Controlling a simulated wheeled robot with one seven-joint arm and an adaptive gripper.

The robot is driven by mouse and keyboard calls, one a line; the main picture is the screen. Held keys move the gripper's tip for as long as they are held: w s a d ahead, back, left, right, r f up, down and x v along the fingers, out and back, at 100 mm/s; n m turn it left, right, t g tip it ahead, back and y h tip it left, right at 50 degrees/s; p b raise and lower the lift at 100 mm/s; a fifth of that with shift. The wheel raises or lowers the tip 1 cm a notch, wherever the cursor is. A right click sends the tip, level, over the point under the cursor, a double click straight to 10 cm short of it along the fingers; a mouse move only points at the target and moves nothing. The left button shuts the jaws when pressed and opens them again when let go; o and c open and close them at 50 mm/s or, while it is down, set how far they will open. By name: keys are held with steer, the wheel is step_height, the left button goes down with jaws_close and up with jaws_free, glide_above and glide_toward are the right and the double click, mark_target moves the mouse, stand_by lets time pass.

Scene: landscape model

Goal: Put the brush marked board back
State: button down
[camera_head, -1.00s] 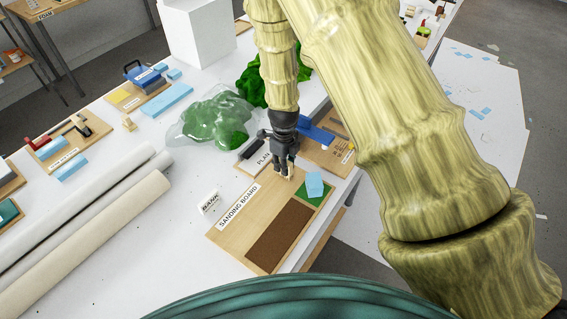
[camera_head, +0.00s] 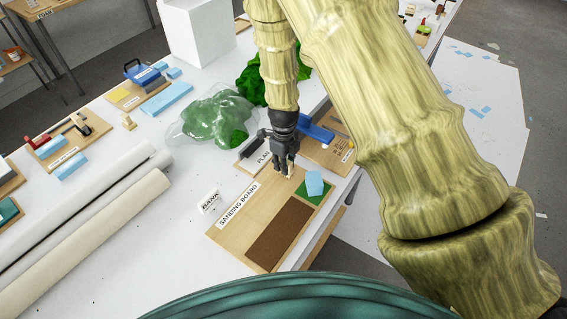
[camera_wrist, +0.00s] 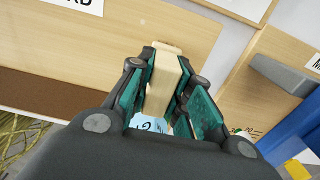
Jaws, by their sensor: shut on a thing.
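My gripper (camera_head: 287,172) is over the far end of the sanding board (camera_head: 243,228), beside a light-blue block (camera_head: 315,183). In the wrist view its fingers (camera_wrist: 163,95) are shut on a pale wooden piece (camera_wrist: 163,75). The piece stands out between the fingertips, over bare wood. I cannot tell whether it touches the board or whether it is a brush. The words "SANDING BOARD" stand on a white label (camera_head: 239,205). No label reading "brush" is legible.
A small white sign (camera_head: 209,201) stands left of the board. A board with a blue tool (camera_head: 318,134) lies behind my gripper. A green clear mound (camera_head: 212,118) and white rolls (camera_head: 80,215) are to the left. The table between the rolls and the sanding board is mostly clear.

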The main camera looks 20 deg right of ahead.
steer(key=c, duration=1.2)
jaws_free()
step_height(320, 180, up, 12)
